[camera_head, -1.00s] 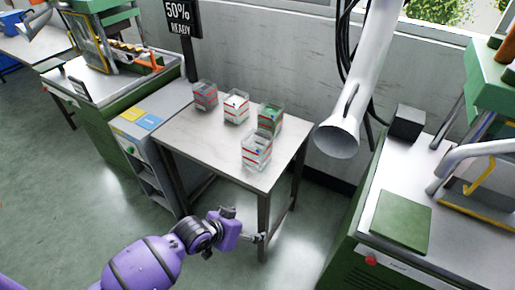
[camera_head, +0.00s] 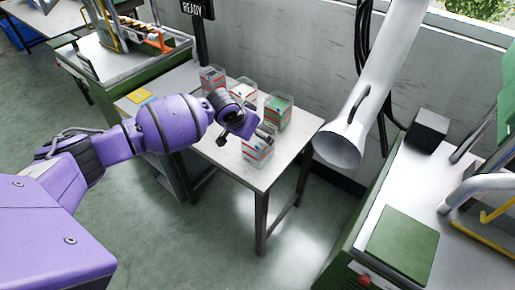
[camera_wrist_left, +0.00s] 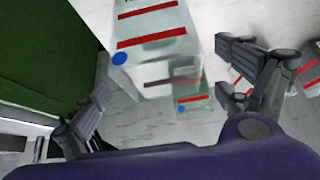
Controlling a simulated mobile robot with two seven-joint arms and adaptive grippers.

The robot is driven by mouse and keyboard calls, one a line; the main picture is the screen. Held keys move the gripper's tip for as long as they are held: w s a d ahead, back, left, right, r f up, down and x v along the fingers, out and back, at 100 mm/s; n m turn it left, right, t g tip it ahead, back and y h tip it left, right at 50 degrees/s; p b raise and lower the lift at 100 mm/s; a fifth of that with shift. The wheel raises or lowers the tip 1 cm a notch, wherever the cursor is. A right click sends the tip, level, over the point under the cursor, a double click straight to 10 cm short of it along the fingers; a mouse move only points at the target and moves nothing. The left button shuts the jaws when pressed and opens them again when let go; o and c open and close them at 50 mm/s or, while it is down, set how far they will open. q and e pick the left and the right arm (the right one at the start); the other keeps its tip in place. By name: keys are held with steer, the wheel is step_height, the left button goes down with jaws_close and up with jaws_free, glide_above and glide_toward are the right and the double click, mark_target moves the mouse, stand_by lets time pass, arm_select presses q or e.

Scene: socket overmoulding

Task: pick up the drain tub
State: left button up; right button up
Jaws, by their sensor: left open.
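Several clear tubs with red-striped labels stand on the white table; the frames do not show which one is called the drain tub. The front tub (camera_head: 257,152) is nearest my left gripper (camera_head: 236,138), which is open beside and partly in front of it. In the left wrist view, a tub with red stripes and a blue dot (camera_wrist_left: 152,50) lies between the spread fingers of the gripper (camera_wrist_left: 165,80). I see no clear contact. Behind are a green-filled tub (camera_head: 278,112), a white-filled tub (camera_head: 243,90) and a back-left tub (camera_head: 212,79). My right gripper is out of view.
The white table (camera_head: 284,162) has free room at its right and front. A large white extraction duct (camera_head: 343,140) hangs to the right. A green machine (camera_head: 400,232) stands at the right and another workbench (camera_head: 120,70) at the back left.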

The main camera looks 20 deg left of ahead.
arm_select(q)
steer(key=x, duration=0.2)
steer(key=shift+w+f, duration=0.3)
steer(key=shift+c, duration=0.9)
steer(key=c, duration=1.4)
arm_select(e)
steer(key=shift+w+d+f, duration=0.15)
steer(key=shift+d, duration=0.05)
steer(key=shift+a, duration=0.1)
